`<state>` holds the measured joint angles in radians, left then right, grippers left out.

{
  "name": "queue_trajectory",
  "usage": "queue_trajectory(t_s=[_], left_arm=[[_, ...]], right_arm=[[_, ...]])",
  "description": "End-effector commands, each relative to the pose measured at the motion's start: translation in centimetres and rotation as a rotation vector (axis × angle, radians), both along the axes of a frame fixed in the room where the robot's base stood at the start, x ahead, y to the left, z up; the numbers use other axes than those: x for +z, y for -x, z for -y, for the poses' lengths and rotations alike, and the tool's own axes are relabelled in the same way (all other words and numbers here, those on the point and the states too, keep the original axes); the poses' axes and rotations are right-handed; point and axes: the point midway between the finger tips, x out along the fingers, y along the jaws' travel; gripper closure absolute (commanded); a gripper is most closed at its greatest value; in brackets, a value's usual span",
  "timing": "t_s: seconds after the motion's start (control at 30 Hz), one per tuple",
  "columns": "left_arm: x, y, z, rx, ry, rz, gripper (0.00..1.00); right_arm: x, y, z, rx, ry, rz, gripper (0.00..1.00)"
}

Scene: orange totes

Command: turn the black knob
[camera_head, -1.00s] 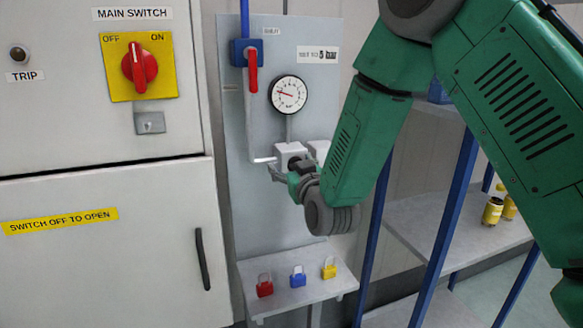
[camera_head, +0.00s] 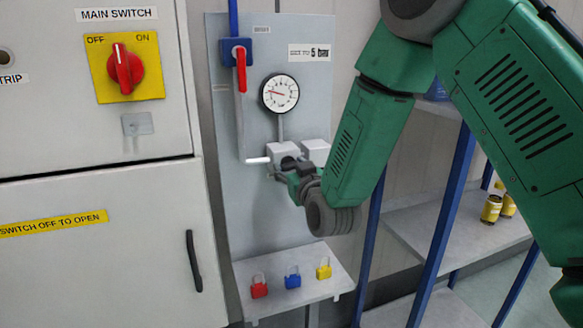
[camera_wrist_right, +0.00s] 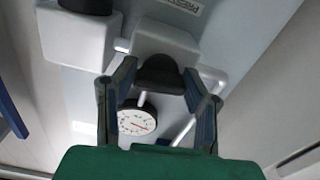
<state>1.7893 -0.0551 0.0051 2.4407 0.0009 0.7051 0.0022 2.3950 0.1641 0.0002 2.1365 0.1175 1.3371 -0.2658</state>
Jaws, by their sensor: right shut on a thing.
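The black knob (camera_head: 289,162) sits on a white block on the grey panel, below the round gauge (camera_head: 280,93). My right gripper (camera_head: 279,171) is at the knob and partly covers it in the head view. In the right wrist view the black knob (camera_wrist_right: 160,73) lies between the two fingers of my right gripper (camera_wrist_right: 160,80), which is shut on it. The gauge (camera_wrist_right: 136,121) also shows between the fingers, behind. The knob's turn angle is hard to tell. My left gripper is not in view.
A red-handled valve (camera_head: 240,66) is above left of the gauge. A second white block (camera_head: 315,150) stands right beside the knob's block. A small shelf (camera_head: 318,288) below holds red, blue and yellow padlocks. A blue-posted rack (camera_head: 450,205) stands to the right.

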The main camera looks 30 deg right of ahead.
Motion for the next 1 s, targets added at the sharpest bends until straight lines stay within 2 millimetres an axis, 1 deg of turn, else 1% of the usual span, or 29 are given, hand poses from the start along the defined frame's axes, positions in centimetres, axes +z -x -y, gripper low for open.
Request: queue_trajectory(t_s=[0.03,0.43,0.67,0.83,1.0], left_arm=[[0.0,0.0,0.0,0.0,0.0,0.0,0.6],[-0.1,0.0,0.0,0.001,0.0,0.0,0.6],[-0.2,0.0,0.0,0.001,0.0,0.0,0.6],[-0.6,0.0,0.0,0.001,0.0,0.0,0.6],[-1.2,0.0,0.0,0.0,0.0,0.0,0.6]], right_arm=[[-0.3,0.1,0.4,-0.011,0.0,-0.006,0.9],[-0.2,0.2,0.3,-0.008,-0.01,-0.002,0.9],[-0.2,0.2,0.4,-0.009,-0.044,0.007,0.9],[-0.2,0.2,0.4,-0.01,-0.121,0.026,0.9],[-0.2,0.2,0.5,-0.011,-0.254,0.059,0.9]])
